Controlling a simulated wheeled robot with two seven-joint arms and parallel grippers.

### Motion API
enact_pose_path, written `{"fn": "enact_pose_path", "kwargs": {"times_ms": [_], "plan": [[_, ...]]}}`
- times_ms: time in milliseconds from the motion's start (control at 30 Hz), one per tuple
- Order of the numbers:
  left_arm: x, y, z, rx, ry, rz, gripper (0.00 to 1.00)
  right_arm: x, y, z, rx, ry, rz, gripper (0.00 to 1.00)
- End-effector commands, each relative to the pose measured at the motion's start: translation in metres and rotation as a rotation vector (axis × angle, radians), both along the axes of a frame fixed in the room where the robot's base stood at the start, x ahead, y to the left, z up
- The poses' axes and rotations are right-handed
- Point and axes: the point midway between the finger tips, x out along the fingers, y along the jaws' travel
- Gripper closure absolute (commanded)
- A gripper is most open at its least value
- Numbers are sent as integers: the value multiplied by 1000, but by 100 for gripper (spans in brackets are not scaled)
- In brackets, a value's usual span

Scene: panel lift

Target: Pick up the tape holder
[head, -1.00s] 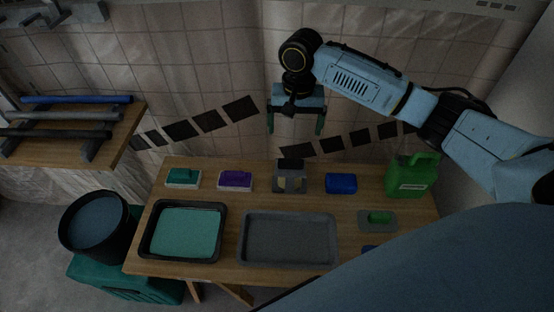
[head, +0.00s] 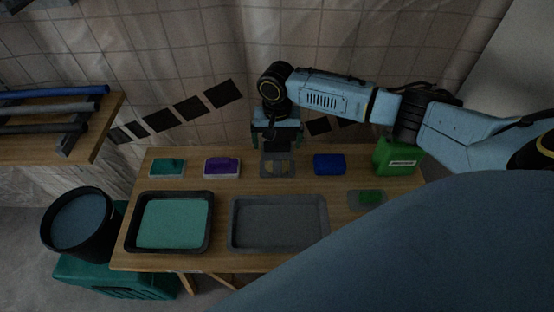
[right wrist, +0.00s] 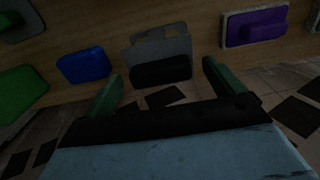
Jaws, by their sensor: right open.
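The tape holder (head: 278,170), a grey stand with a tan roll in it, stands near the back edge of the table, between the purple and blue blocks. My right gripper (head: 277,146) is open and empty, pointing down just behind and above it; its fingers partly cover the holder's upper back. In the right wrist view the tape holder (right wrist: 172,48), with a black part facing me, lies ahead of and between the two green fingers (right wrist: 165,87), and looks apart from them. My left gripper is out of view.
A purple block (head: 221,167) and a blue block (head: 329,164) stand on either side. A green jug (head: 397,157) is farther right. A grey tray (head: 233,245) and a teal-filled black tray (head: 128,246) lie in front on the wooden table.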

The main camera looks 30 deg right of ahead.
Motion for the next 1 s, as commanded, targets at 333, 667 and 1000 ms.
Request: {"fn": "enact_pose_path", "kwargs": {"times_ms": [333, 667, 1000], "plan": [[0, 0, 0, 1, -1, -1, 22, 0, 0, -3, 0, 0, 1, 16], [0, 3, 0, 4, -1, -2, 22, 0, 0, -3, 1, -1, 1, 59], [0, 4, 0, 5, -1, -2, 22, 0, 0, -2, 1, -2, 1, 80]]}}
